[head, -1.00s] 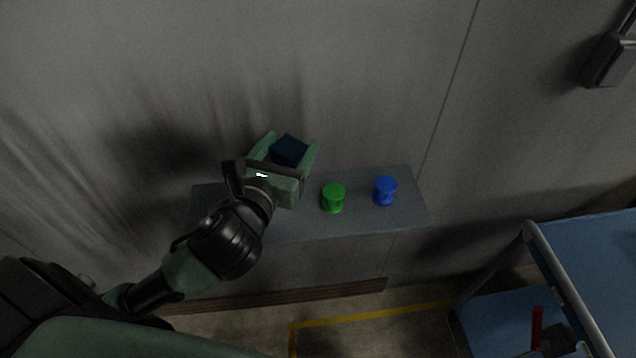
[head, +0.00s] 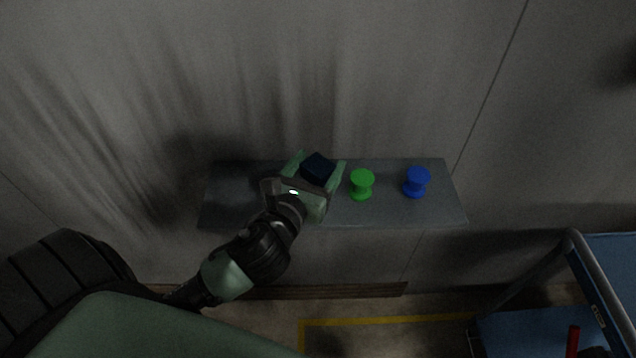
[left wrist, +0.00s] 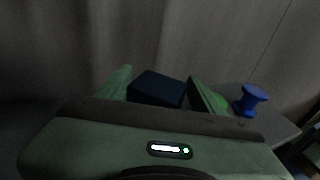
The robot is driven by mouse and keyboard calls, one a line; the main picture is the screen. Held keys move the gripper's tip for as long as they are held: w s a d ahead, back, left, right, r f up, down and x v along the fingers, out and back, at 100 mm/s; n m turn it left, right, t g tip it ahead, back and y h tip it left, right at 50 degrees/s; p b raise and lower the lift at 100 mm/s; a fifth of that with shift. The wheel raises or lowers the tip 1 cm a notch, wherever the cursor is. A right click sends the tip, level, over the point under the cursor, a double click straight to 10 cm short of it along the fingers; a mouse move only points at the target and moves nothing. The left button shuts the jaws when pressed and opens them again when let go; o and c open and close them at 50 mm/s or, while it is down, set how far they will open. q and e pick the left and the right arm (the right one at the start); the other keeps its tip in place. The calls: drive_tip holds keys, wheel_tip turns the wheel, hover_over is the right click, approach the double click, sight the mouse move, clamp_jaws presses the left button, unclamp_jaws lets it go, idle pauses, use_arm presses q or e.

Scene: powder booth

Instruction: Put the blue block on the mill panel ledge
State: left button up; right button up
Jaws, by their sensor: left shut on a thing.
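The blue block (head: 318,168) is a dark navy cube between the fingers of my left gripper (head: 320,167), which is shut on it. The block also shows in the left wrist view (left wrist: 157,89) between the two green fingers. The mill panel ledge (head: 418,211) is a grey shelf along the wall. In the head view the block and gripper overlap the ledge, left of its middle; I cannot tell whether the block touches it. My right gripper is not in view.
A green spool-shaped knob (head: 362,184) stands on the ledge close to the right of my left gripper. A blue knob (head: 417,182) stands farther right. The ledge's left part is bare. A blue cart (head: 600,290) stands at the lower right.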

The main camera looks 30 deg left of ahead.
sight(318, 181)
use_arm(q)
drive_tip(key=shift+f+b, duration=0.5)
drive_tip(key=shift+f, duration=1.65)
drive_tip(key=shift+f, duration=0.1)
drive_tip(key=o, duration=1.4)
drive_tip(key=shift+f, duration=0.1)
drive_tip(key=shift+o, duration=0.2)
